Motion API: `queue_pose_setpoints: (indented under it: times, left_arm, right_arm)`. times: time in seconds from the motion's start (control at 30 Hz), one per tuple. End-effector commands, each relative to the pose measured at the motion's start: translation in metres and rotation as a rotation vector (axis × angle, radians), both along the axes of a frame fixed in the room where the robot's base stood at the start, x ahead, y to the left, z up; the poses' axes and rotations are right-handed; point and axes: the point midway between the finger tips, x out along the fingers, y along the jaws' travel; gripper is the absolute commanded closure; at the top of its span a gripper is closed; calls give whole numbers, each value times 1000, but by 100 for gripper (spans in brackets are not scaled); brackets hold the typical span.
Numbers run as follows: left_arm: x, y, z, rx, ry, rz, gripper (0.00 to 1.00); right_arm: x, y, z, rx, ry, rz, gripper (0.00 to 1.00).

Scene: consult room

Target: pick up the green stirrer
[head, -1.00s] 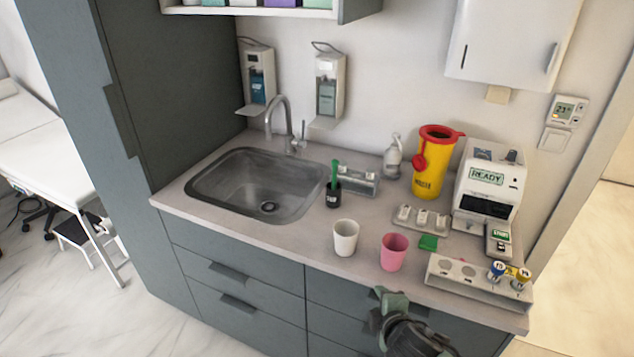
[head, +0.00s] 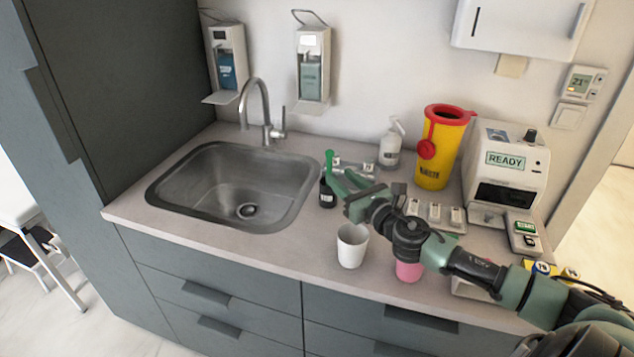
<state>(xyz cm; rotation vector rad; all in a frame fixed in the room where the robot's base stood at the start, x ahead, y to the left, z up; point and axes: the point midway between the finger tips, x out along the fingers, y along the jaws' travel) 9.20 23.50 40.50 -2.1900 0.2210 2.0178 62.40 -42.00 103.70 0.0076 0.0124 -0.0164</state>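The green stirrer (head: 329,160) stands upright in a small black cup (head: 327,194) to the right of the sink, its rounded top sticking out above the rim. My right gripper (head: 340,182) reaches in from the right over the counter. Its green fingers are spread apart and point left, with the tips close to the stirrer just above the black cup. I cannot tell whether a finger touches the stirrer. Nothing shows between the fingers otherwise. My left gripper is not in view.
A white cup (head: 352,246) and a pink cup (head: 409,271) stand below my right arm. Behind are a pump bottle (head: 391,146), a yellow bin (head: 438,160) and an analyzer (head: 506,165). The sink (head: 235,190) lies left. My arm partly hides the front rack.

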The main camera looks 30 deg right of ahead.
Motion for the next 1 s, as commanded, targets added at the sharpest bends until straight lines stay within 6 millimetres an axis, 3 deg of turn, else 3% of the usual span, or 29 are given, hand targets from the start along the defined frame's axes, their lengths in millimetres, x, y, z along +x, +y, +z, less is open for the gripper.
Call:
queue_pose_setpoints:
  times: [0.37,0.7,1.0]
  left_arm:
    - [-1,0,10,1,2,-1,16]
    - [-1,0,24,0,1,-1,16]
    - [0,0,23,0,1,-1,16]
  right_arm:
    - [30,-1,3,-7,-2,2,61]
    - [74,-2,4,-5,-2,2,61]
    - [77,-2,3,-8,-1,3,64]
